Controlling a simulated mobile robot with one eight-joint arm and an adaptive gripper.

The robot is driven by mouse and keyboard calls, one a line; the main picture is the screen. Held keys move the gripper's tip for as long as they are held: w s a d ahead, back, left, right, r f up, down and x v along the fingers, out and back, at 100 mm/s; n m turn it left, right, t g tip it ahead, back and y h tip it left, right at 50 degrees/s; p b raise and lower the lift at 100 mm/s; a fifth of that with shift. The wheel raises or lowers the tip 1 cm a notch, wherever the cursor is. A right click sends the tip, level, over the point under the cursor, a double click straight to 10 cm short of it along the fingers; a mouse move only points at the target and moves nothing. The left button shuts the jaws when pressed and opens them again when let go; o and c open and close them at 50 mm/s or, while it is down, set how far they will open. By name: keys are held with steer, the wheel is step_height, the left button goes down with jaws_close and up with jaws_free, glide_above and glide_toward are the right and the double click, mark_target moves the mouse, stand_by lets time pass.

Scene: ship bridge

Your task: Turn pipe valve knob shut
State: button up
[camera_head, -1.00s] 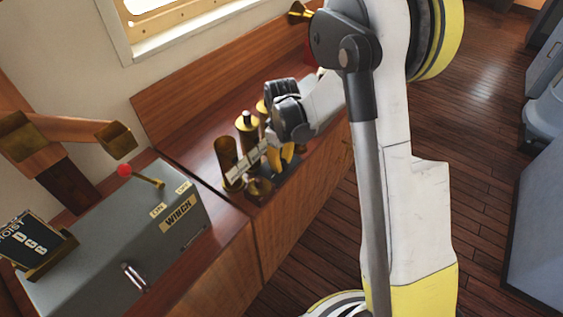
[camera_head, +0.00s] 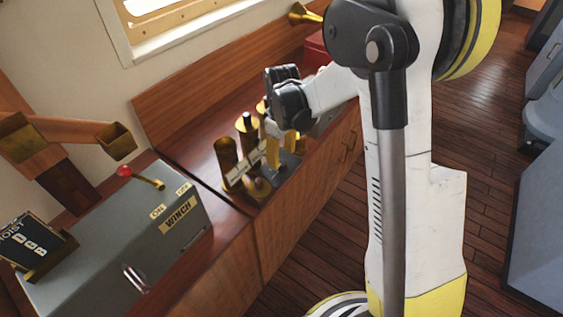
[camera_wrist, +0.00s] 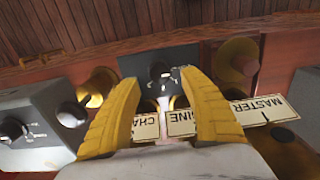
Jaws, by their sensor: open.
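A row of upright brass pipes (camera_head: 226,152) stands on the wooden console, with pale name labels (camera_head: 243,166) beside them. The wrist view shows a flared brass pipe (camera_wrist: 238,58) at right and labels reading partly "MASTER" (camera_wrist: 264,111) and "GINE". A small dark knob (camera_wrist: 160,70) sits on a dark grey block (camera_wrist: 150,60), in line with the gap between my fingertips. I cannot tell for sure whether it is the pipe valve knob. My gripper (camera_wrist: 160,82) is open, its yellow fingers apart and pointing toward that block. I see no clear contact; the black gripper body hides some pipes in the head view.
A grey winch box (camera_head: 120,240) with a red-tipped lever (camera_head: 125,171) stands left of the pipes. Another grey box with a dark knob (camera_wrist: 14,129) is at left in the wrist view. A wooden backboard (camera_head: 200,92) rises behind.

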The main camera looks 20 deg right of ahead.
mark_target(282, 163)
step_height(282, 163, up, 8)
steer(key=shift+s+r, duration=0.1)
steer(key=shift+r, duration=0.05)
stand_by(0.5)
steer(key=s+r+m+t, duration=0.3)
steer(key=s+r, duration=0.1)
steer(key=s, duration=0.6)
steer(key=s+r+m+t, duration=0.4)
steer(key=s+r, duration=0.1)
steer(key=s, duration=0.4)
steer(key=shift+s, duration=0.4)
